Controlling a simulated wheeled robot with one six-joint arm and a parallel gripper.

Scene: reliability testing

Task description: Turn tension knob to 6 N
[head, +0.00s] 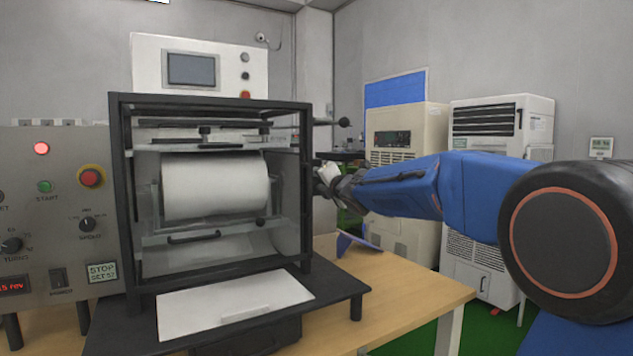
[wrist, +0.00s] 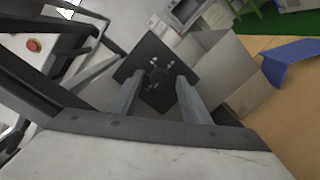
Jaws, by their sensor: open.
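A dark square plate (wrist: 147,62) with small white marks shows in the wrist view, turned like a diamond. A round black knob (wrist: 160,76) sits at its middle and looks like the tension knob; its pointer and scale are too small to read. My gripper (wrist: 160,88) is open, with one finger on either side of the knob in the picture. I cannot tell whether the fingers touch it. In the head view my gripper (head: 327,178) is at the right side of the black-framed machine (head: 308,205); the knob is hidden there.
The machine holds a white roll (head: 215,185) and stands on a wooden table (head: 420,292). A grey control panel (head: 55,210) with other knobs and a red button is at the left.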

